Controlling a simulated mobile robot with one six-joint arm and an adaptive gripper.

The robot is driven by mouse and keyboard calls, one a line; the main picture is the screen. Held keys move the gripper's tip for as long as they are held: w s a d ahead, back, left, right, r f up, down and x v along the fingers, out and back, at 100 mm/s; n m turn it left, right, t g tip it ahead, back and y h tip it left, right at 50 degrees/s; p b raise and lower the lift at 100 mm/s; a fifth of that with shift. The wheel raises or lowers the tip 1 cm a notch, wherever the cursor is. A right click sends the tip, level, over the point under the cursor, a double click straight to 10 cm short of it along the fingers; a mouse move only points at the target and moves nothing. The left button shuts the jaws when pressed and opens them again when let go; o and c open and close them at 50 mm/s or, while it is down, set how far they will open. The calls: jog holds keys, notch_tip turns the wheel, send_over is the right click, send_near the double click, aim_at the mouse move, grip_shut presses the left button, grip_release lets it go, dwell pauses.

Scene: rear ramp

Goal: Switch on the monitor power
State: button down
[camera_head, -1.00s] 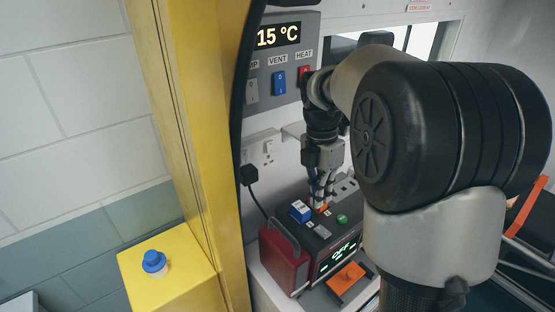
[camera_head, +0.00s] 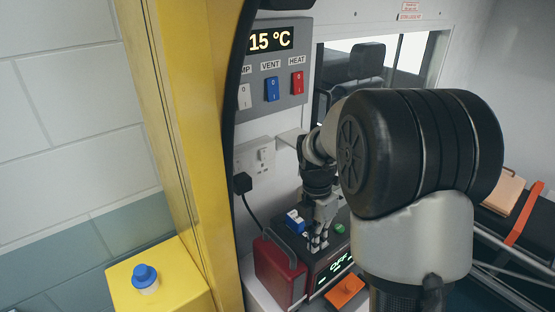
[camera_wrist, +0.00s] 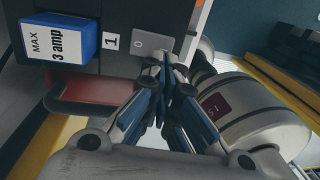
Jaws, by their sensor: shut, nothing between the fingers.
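The monitor (camera_head: 328,272) is a dark box with a red side and handle, standing on a white surface. Its green display (camera_head: 341,264) reads OFF. On its top are a blue block (camera_head: 294,221), marked "MAX 3 amp" in the wrist view (camera_wrist: 66,45), and a green button (camera_head: 339,229). A grey rocker switch (camera_wrist: 152,44) beside a label "1" shows in the wrist view. My gripper (camera_head: 316,244) is shut and empty over the monitor top. In the wrist view its fingertips (camera_wrist: 166,62) are at the switch's lower edge; I cannot tell whether they touch it.
An orange block (camera_head: 345,285) sits in front of the monitor. A wall panel (camera_head: 298,54) with rocker switches and a "15 °C" display is above, with a socket (camera_head: 255,157) below it. A yellow post (camera_head: 190,130) and a yellow box with a blue knob (camera_head: 145,276) are at left.

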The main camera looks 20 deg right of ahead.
jog(key=shift+s+f, duration=0.3)
jog(key=shift+f, duration=0.15)
jog(key=shift+w+r+p, duration=0.1)
jog(key=shift+p, duration=0.3)
jog(key=shift+w+a+r+p, duration=0.3)
jog(key=shift+w+a+p, duration=0.1)
jog(key=shift+w+p, duration=0.05)
jog(key=shift+r, duration=0.1)
